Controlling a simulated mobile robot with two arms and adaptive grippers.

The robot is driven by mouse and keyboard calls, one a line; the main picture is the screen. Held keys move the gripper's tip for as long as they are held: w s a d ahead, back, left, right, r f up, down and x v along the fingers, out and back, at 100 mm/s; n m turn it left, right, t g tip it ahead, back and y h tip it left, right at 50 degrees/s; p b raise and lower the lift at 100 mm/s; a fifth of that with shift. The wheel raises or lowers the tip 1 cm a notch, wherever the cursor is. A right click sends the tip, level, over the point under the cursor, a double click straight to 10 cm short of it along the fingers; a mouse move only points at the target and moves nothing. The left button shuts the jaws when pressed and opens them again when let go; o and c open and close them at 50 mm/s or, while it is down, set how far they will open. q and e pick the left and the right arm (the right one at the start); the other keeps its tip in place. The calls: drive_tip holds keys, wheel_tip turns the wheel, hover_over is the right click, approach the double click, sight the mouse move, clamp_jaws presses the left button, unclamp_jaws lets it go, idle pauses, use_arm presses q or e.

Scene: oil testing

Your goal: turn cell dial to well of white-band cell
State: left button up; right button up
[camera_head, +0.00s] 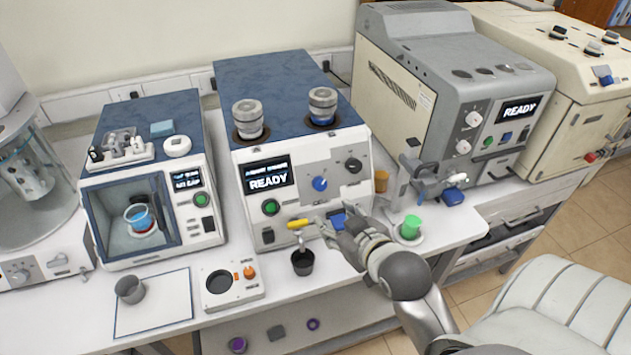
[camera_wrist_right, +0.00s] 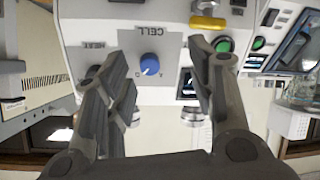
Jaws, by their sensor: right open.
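The tester (camera_head: 240,165) with a READY display stands mid-bench. Its blue cell dial (camera_head: 320,184) is on the front panel; in the right wrist view the dial (camera_wrist_right: 150,66) sits under an upside-down CELL label. Two metal-capped cells stand in the top wells: the left cell (camera_head: 249,117) and the right cell (camera_head: 322,104). My right gripper (camera_head: 335,220) is open and empty in front of the panel, below the dial. In the wrist view its fingers (camera_wrist_right: 165,78) flank the dial without touching it. My left gripper is out of view.
A black knob (camera_head: 353,166) is right of the dial and a green button (camera_head: 271,207) to its left. A yellow handle (camera_head: 298,224) sticks out below, above a black cup (camera_head: 302,262).

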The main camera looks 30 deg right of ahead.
sight(322, 186)
drive_tip(key=shift+t+h, duration=0.3)
drive_tip(key=shift+t, duration=0.3)
drive_tip(key=w+d+p, duration=0.1)
drive_tip(key=w, duration=0.2)
drive_tip(key=w+d+p, duration=0.1)
drive_tip(key=w, duration=0.1)
drive_tip(key=w+d, duration=0.1)
drive_tip(key=w, duration=0.2)
drive_tip(key=shift+w+p, duration=0.35)
drive_tip(key=shift+p, duration=0.05)
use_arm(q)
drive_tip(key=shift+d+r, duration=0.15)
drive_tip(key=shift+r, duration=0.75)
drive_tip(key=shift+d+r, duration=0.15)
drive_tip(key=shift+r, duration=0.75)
use_arm(e)
drive_tip(key=shift+x, duration=1)
drive_tip(key=shift+a+f, duration=0.1)
drive_tip(key=c, duration=1)
